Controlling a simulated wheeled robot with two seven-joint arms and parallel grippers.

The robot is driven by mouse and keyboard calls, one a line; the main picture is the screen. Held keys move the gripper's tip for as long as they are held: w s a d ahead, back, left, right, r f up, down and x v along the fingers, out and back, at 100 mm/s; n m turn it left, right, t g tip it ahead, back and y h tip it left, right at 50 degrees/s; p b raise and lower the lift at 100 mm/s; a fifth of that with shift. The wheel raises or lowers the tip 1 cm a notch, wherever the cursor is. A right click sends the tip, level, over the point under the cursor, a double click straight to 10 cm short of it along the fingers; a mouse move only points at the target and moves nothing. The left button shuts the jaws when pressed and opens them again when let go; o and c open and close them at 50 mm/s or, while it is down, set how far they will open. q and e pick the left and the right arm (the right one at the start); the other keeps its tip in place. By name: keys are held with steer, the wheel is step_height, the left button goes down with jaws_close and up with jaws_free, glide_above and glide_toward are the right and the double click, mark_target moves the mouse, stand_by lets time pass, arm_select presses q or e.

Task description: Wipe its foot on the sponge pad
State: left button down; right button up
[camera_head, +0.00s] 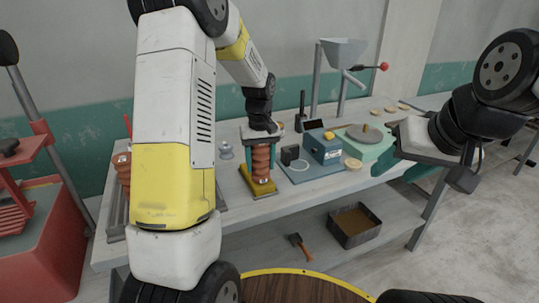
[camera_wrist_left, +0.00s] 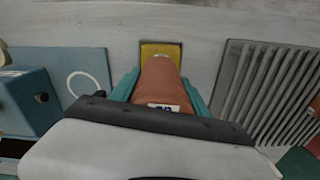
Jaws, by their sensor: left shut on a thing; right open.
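My left gripper (camera_head: 260,158) is shut on a reddish-brown ribbed clay piece (camera_head: 261,166), with a teal finger on each side of it. The piece is upright and has a small white label with dark marks. It also shows between the fingers in the left wrist view (camera_wrist_left: 161,84). The yellow sponge pad (camera_head: 260,189) lies on the bench directly under the piece, and its far part shows in the left wrist view (camera_wrist_left: 160,49). The foot is at or just above the pad; I cannot tell whether they touch. My right gripper (camera_head: 402,168) is open and empty at the bench's right side.
Right of the pad, a blue box (camera_head: 322,147) stands on a blue-grey board with a white ring (camera_wrist_left: 84,82). A grey ribbed rack (camera_wrist_left: 268,88) lies on the pad's other side. Another brown ribbed piece (camera_head: 121,165) is partly hidden by my arm.

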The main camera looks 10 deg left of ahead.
arm_select(q)
steer(key=shift+f, duration=0.4)
stand_by(0.3)
steer(key=shift+w, duration=0.1)
steer(key=shift+w+a, duration=0.75)
steer(key=shift+w, duration=0.35)
steer(key=shift+w+a, duration=0.75)
steer(key=shift+w, duration=0.3)
steer(key=shift+w+a, duration=0.75)
steer(key=shift+w, duration=0.35)
steer(key=shift+s, duration=0.1)
stand_by(1.5)
steer(key=shift+s+d, duration=0.75)
steer(key=shift+s, duration=0.3)
steer(key=shift+s+d, duration=0.7)
steer(key=shift+s, duration=0.4)
steer(key=shift+s+d, duration=0.75)
steer(key=shift+s, duration=0.3)
